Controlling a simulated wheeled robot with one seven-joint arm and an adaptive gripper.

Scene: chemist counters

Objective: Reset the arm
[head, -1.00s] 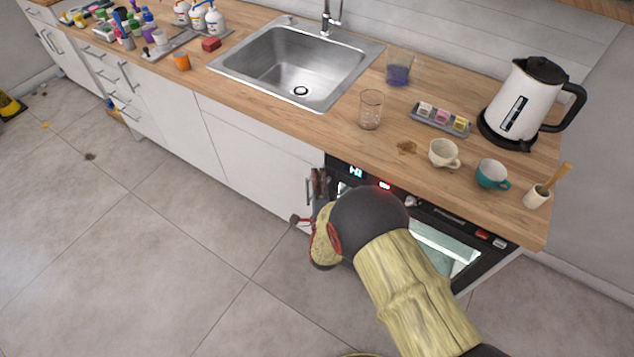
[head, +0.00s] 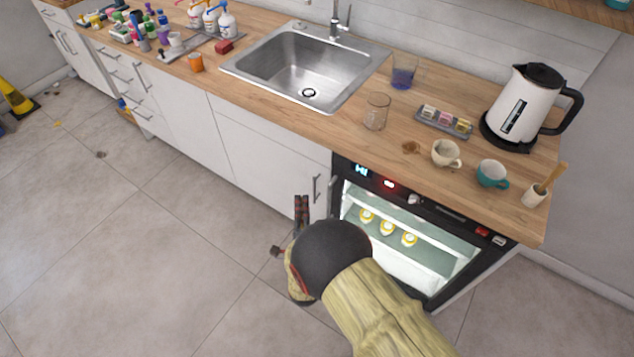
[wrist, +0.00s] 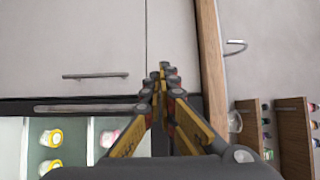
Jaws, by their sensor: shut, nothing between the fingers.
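My gripper (head: 301,212) is in front of the white cabinet doors in the head view, left of the lit oven. In the wrist view my gripper (wrist: 163,72) has its fingers together with nothing between them. My arm comes in from the bottom of the head view and partly hides the gripper and the oven's lower left. The gripper appears apart from the counter and the cabinet.
The lit oven (head: 471,276) holds several yellow-and-white jars (head: 387,228). The wooden counter (head: 300,122) above carries a sink (head: 262,62), a glass (head: 376,112), cups (head: 446,154) and a kettle (head: 518,105). The floor at left is mostly clear.

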